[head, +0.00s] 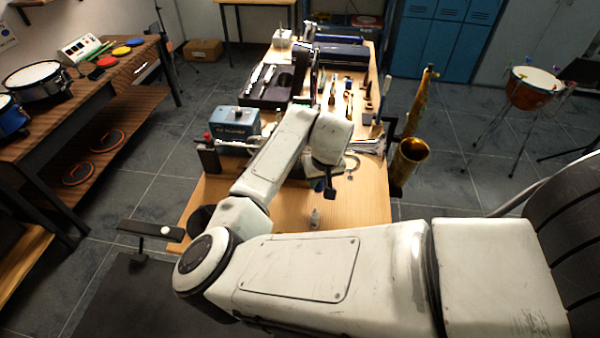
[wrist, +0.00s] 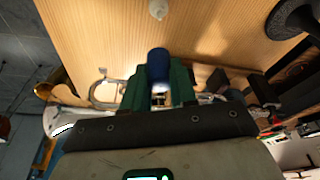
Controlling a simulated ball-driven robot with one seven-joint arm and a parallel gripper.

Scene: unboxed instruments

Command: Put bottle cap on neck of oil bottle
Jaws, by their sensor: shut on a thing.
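My gripper (wrist: 158,82) has green fingers and is shut on a dark blue bottle cap (wrist: 158,62) in the wrist view. In the head view my gripper (head: 330,192) hangs over the near part of the wooden table, and the cap is too small and dark to make out clearly. A small pale oil bottle (head: 315,218) stands on the table just nearer and slightly left of my gripper. In the wrist view the bottle (wrist: 158,9) shows at the top edge, partly cut off, apart from the cap. Its neck is not clear.
Around the bottle the wooden table (head: 350,208) is bare. Farther back stand a blue device (head: 233,122), an open dark case (head: 268,85) and several tools. A brass saxophone (head: 412,150) stands at the table's right side. A dark round object (wrist: 296,16) shows in the wrist view.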

